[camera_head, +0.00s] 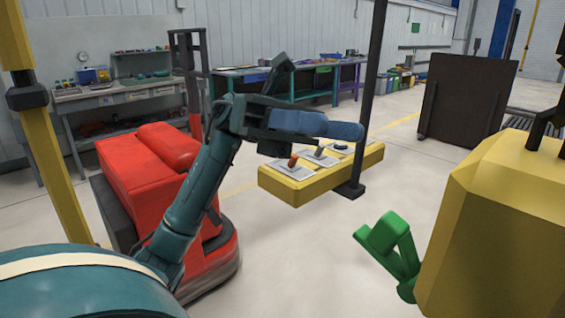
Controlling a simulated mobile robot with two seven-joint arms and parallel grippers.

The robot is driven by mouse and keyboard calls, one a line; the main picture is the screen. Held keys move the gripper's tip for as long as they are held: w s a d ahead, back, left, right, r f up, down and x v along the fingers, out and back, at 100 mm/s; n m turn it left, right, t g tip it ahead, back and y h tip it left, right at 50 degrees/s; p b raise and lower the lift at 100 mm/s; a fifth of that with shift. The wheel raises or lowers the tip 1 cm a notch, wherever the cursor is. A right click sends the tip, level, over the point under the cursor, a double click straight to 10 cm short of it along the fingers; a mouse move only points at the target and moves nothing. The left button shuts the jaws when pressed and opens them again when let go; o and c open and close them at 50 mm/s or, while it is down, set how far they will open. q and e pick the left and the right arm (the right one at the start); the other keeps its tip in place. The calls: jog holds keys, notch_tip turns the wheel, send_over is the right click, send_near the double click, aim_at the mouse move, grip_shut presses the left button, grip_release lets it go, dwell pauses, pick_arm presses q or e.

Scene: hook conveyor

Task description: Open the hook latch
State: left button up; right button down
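A bright green angled piece (388,242), which looks like the latch, sticks out from the left side of a large yellow block (485,225) at the lower right. A black hook-like part (545,125) shows above the block, partly cut off by the right edge. My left gripper (350,130), with blue padded fingers, points right, above and left of the green piece and clearly apart from it. The fingers overlap from this side, so I cannot tell whether they are open. My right gripper is not in view.
A yellow control panel (285,190) with small levers and a button is on a black post (375,80), just below and behind my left gripper. A red machine (145,185) stands at the left beside a yellow post (50,150). Open floor lies between panel and green piece.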

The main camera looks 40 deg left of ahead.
aim_at(375, 226)
pick_arm(q)
jog(key=s+a+f+m+t+y+b, duration=0.1)
jog(key=s+a+f+m+t+y, duration=0.15)
jog(key=s+y, duration=0.2)
jog(key=shift+m+g+y, duration=0.25)
jog(key=shift+y, duration=0.1)
jog(key=x, duration=1)
jog(key=shift+w+d+r, duration=0.1)
jog(key=shift+w+r, duration=0.15)
jog(key=shift+w, duration=0.15)
jog(key=shift+d+f, duration=0.1)
jog(key=shift+d, duration=0.4)
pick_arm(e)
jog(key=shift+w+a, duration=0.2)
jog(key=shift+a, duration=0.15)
